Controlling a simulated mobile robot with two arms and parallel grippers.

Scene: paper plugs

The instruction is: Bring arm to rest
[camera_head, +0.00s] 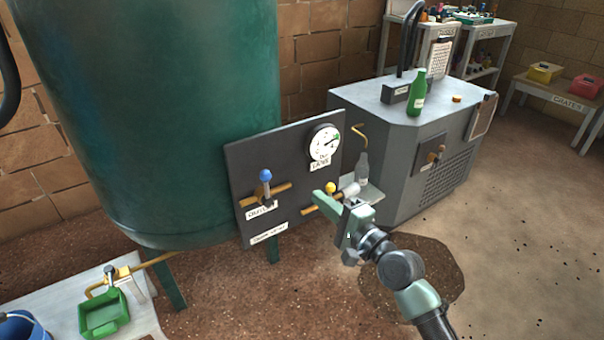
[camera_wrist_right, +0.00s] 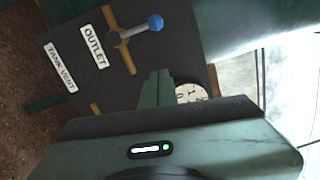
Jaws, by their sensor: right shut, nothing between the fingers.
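My right arm comes in from the lower right in the head view. Its gripper (camera_head: 322,199) is shut and empty, in front of the dark valve panel (camera_head: 240,160), by the lower valve with the yellow knob (camera_head: 330,187). I cannot tell from the picture whether it touches that valve. In the right wrist view the shut fingers (camera_wrist_right: 158,88) show before the panel, with the blue-knobbed outlet valve (camera_wrist_right: 154,22) above and the gauge (camera_wrist_right: 190,92) partly hidden behind them. My left gripper is not in view.
A large green tank (camera_head: 150,110) stands behind the panel. A grey machine (camera_head: 400,140) with a green bottle (camera_head: 418,93) on top stands to the right. A clear bottle (camera_head: 362,168) stands near my gripper. A green bin (camera_head: 104,314) sits lower left. The floor at right is open.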

